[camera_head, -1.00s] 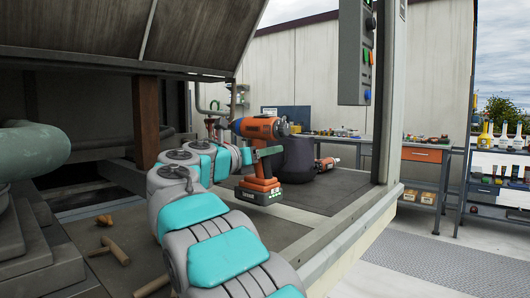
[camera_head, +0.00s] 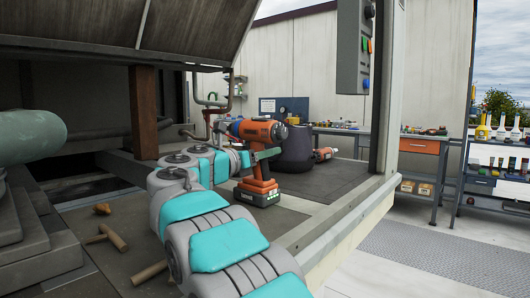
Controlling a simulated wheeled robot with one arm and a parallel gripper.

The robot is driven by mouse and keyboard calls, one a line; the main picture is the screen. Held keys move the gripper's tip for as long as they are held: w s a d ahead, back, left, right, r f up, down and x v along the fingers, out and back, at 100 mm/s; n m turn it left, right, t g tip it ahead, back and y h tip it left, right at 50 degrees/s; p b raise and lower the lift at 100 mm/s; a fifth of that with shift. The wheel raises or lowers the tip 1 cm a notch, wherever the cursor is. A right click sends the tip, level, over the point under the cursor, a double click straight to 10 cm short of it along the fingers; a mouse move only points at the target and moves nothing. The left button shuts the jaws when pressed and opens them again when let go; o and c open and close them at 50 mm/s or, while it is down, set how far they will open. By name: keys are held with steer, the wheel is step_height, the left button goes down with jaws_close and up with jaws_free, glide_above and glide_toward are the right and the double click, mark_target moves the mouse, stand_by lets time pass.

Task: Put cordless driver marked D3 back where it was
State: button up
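An orange cordless driver (camera_head: 262,132) with a dark battery base (camera_head: 257,194) is upright in the middle of the head view. Small pale marks show on its battery, too small to read. My gripper (camera_head: 263,154) is at the driver's handle, with a dark finger across it, and looks shut on it; the far finger is hidden. I cannot tell whether the base touches the grey deck (camera_head: 330,186) or hangs just above it. A second orange tool (camera_head: 325,155) lies farther back on the deck.
A dark rounded container (camera_head: 296,152) stands right behind the driver. A hammer (camera_head: 113,238) lies at left near a thick green pipe (camera_head: 30,147). A post and control box (camera_head: 354,50) rise at right. The deck right of the driver is clear up to its edge.

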steer(key=o, duration=0.4)
steer(key=shift+o, duration=0.2)
steer(key=shift+r, duration=0.1)
steer(key=v, duration=1.2)
